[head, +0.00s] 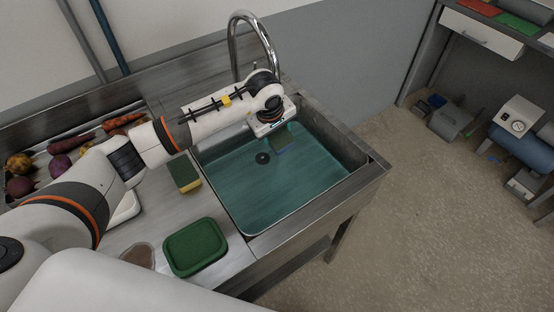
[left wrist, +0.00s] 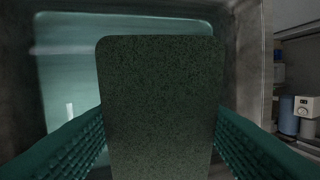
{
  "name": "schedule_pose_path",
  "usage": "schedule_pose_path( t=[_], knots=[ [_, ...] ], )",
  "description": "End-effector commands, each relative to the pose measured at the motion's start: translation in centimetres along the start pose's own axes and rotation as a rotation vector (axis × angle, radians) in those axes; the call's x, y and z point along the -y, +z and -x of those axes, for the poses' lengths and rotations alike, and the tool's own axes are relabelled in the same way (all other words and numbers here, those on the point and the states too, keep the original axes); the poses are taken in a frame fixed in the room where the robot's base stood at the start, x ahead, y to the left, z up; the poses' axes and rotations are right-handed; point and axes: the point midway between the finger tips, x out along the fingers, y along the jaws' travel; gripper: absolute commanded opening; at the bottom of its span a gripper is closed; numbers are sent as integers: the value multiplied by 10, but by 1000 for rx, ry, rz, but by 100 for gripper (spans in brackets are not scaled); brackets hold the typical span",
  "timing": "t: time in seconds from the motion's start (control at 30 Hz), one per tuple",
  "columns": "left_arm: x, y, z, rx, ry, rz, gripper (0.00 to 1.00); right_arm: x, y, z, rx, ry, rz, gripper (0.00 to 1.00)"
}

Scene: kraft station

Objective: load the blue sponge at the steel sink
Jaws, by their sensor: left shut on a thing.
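The steel sink (head: 357,152) holds teal water, with a dark round drain showing in its floor. My left arm reaches over it from the left, and my left gripper (head: 279,131) points down over the basin. It is shut on the blue sponge (head: 284,144), which shows a dark green face and a bluish lower edge. In the left wrist view the sponge's speckled green face (left wrist: 158,105) stands between the two ribbed teal fingers. I cannot tell whether the sponge touches the water. My right gripper is out of view.
A yellow sponge with a green top (head: 185,174) lies on the counter left of the sink. A green lidded box (head: 195,248) and a brown item (head: 138,255) are near the front edge. Vegetables (head: 68,145) lie at the far left. A curved faucet (head: 255,22) rises behind the sink.

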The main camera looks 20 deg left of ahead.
Motion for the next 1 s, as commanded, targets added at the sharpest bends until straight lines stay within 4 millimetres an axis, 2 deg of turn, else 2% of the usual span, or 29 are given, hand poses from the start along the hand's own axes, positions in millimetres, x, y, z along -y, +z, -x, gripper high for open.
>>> schedule_pose_path(
  t=[0.57, 1.0],
  knots=[
    [1, 0, 2, 1, -1, 0, 37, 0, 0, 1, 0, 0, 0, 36],
    [10, 8, 39, 4, -3, 3, 37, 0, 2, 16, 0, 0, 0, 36]
  ],
)
